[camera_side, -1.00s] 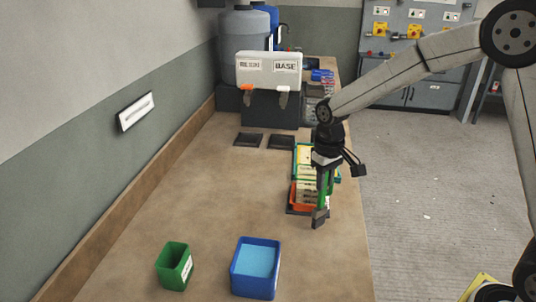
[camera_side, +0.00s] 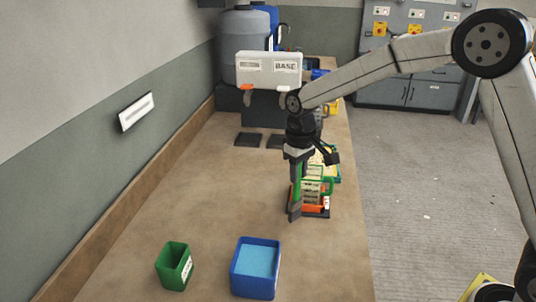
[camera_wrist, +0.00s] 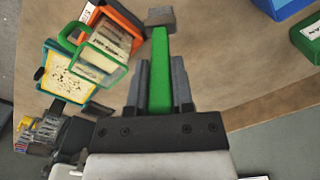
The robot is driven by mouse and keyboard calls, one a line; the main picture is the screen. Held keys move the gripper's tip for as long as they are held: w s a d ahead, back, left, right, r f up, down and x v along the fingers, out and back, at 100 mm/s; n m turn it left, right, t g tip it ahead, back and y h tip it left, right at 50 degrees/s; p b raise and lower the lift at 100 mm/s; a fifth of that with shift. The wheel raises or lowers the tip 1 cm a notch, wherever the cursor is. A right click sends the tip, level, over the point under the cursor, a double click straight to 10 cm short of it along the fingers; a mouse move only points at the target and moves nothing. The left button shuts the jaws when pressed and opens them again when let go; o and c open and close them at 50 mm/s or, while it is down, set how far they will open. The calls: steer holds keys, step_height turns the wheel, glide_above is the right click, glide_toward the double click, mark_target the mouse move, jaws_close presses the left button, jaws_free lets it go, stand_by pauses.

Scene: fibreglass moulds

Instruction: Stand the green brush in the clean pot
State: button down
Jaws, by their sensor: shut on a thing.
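My gripper (camera_side: 298,172) is shut on the green brush (camera_wrist: 159,75) and holds it over the bench with its head down and slightly tilted. The brush's grey-brown head (camera_side: 294,212) is below the fingers, and it shows at the top of the wrist view. The green handle runs between the two grey fingers. A square green pot (camera_side: 173,266) with a white label stands at the front left, apart from the brush. I cannot read the label for certain. Its inside looks dark and empty. Part of it shows at the right edge of the wrist view (camera_wrist: 308,38).
A blue tub (camera_side: 256,268) with a light blue inside stands right of the green pot. An orange-framed mould (camera_wrist: 118,22), a green frame (camera_wrist: 95,47) and a yellow panel (camera_wrist: 68,76) lie close beside my gripper. The middle left of the bench (camera_side: 190,200) is clear.

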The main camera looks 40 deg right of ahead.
steer(key=w+a+r+n, duration=0.2)
steer(key=w+a, duration=0.1)
steer(key=a, duration=0.5)
steer(key=w+a+r+n, duration=0.2)
steer(key=w+a, duration=0.1)
steer(key=a, duration=0.5)
steer(key=s+a+r+n, duration=0.1)
steer(key=a+r, duration=0.1)
steer(key=a, duration=0.6)
steer(key=s+a+r+n, duration=0.1)
steer(key=a+r+n, duration=0.1)
steer(key=a, duration=0.6)
steer(key=shift+s+n, duration=0.3)
steer(key=shift+s, duration=0.1)
steer(key=shift+f, duration=0.2)
step_height(320, 180, down, 10)
steer(key=shift+r, duration=0.15)
